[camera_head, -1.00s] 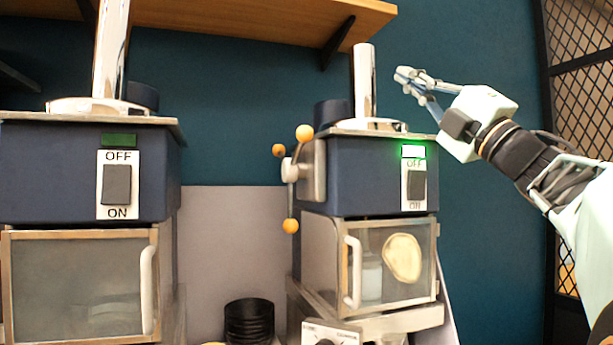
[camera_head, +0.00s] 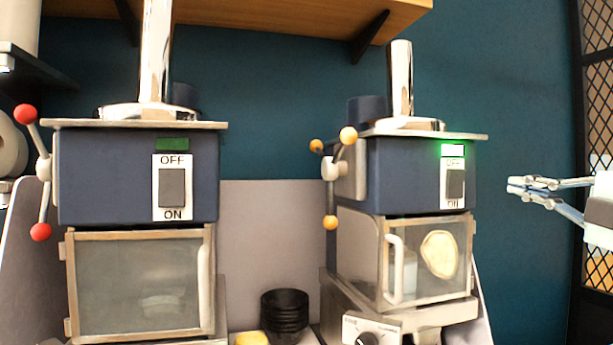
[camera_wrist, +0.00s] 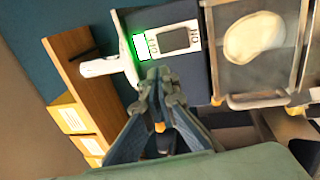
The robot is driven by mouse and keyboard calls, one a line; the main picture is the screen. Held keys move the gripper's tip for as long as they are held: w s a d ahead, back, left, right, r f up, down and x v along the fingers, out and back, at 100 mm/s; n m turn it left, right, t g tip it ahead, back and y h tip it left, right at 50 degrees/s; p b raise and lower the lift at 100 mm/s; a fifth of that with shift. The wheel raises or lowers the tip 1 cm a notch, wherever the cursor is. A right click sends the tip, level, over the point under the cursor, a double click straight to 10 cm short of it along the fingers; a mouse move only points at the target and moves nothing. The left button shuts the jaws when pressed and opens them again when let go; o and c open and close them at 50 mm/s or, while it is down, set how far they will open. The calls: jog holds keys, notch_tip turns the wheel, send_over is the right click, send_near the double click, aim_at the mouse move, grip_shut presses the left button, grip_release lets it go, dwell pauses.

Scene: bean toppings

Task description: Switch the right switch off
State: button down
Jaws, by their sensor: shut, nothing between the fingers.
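The right switch (camera_head: 455,183) is a dark rocker on a white OFF/ON plate, on the front of the right blue machine (camera_head: 408,180). A bright green light (camera_head: 453,150) glows above it. The left switch (camera_head: 172,187) sits on the left machine under a dark green, unlit indicator (camera_head: 172,144). My gripper (camera_head: 512,185) is shut and empty, to the right of the right switch and apart from it in the head view. In the wrist view the gripper (camera_wrist: 160,80) points toward the switch plate, with the switch (camera_wrist: 174,40) just beyond the fingertips.
A lever with yellow knobs (camera_head: 330,221) is on the right machine's left side. Below the switch is a clear door with a pale handle (camera_head: 394,270). Black stacked bowls (camera_head: 285,310) stand between the machines. A wooden shelf (camera_head: 300,14) hangs above. Space right of the right machine is open.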

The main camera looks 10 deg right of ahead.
aim_at(456, 176)
jog(key=shift+s+d+f, duration=0.2)
jog(key=shift+s+f, duration=0.15)
jog(key=shift+f, duration=0.15)
jog(key=p+x, duration=0.1)
jog(key=x, duration=0.3)
jog(key=p+x, duration=0.1)
jog(key=x, duration=0.4)
jog(key=p+x, duration=0.1)
jog(key=x, duration=0.4)
jog(key=shift+w+f, duration=0.1)
jog(key=shift+f, duration=0.15)
jog(key=shift+r, duration=0.1)
jog(key=g+p, duration=0.1)
jog(key=p, duration=0.2)
jog(key=shift+w+r, duration=0.35)
jog(key=shift+r, duration=0.05)
jog(key=shift+f+h, duration=0.3)
